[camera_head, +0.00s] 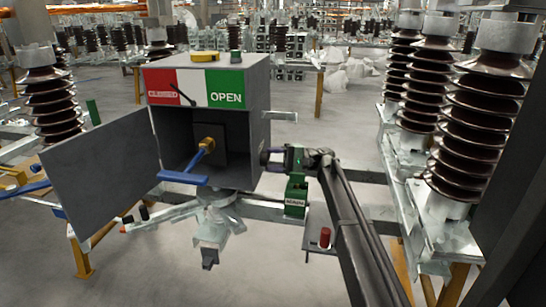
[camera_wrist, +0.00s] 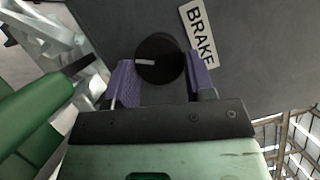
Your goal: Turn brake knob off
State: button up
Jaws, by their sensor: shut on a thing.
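The brake knob (camera_wrist: 160,58) is a round black knob with a white pointer line on a dark grey panel. The pointer line points left in the wrist view. A white label reading BRAKE (camera_wrist: 198,36) is beside it. My gripper (camera_wrist: 154,80) has purple finger pads, one on each side of the knob, and is shut on it. In the head view my gripper (camera_head: 271,158) is at the right side of the grey cabinet (camera_head: 262,100); the knob is hidden there.
The cabinet's door (camera_head: 100,170) hangs open at left. A blue-handled lever (camera_head: 183,178) sticks out of its front. Ribbed brown insulators (camera_head: 475,125) stand at right.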

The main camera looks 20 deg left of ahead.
jog(key=shift+r+n+t+h+p, duration=0.2)
jog(key=shift+n+h+p, duration=0.25)
jog(key=shift+n+p, duration=0.55)
jog(key=shift+r+n+t+h+p, duration=0.1)
jog(key=shift+n+t+h+p, duration=0.3)
jog(key=shift+n, duration=1)
jog(key=o, duration=0.9)
jog(key=p+v, duration=0.1)
jog(key=v, duration=1)
jog(key=shift+s, duration=0.1)
